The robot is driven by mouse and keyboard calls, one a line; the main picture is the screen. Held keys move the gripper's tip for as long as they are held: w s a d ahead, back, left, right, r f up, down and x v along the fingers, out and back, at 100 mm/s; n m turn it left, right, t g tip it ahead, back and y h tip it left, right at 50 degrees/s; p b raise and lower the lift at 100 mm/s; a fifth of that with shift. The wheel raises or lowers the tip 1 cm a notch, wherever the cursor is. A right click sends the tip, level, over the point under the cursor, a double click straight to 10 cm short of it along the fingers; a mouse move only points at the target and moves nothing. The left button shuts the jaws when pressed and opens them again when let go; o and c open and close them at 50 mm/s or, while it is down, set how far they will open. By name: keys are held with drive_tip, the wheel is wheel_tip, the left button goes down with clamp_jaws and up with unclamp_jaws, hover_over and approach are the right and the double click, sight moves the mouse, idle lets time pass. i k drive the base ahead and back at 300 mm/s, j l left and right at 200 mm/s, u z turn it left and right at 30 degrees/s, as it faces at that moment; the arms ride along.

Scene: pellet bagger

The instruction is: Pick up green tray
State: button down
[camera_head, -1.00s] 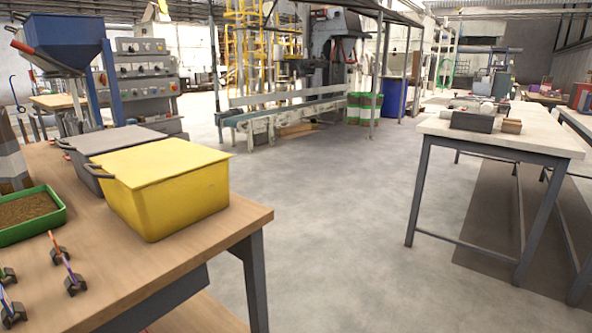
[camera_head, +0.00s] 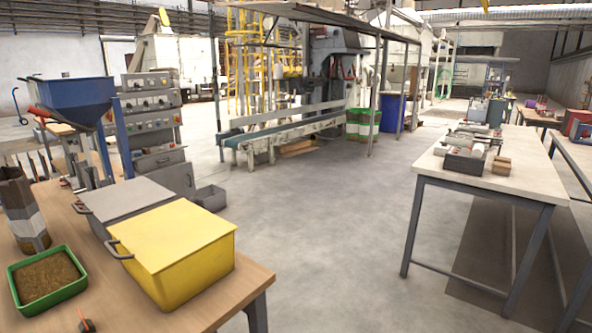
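The green tray (camera_head: 84,284) sits on the wooden table at the lower left of the head view. It is a shallow rectangular tray filled with brown granular material. All of it shows. My gripper is not in view, and nothing is seen touching the tray.
A yellow lidded bin (camera_head: 185,262) and a grey lidded bin (camera_head: 125,200) stand right of the tray on the wooden table (camera_head: 225,300). Open grey floor (camera_head: 330,230) lies between this table and a white-topped table (camera_head: 520,165).

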sight(39, 282)
drive_tip(key=u, duration=1.35)
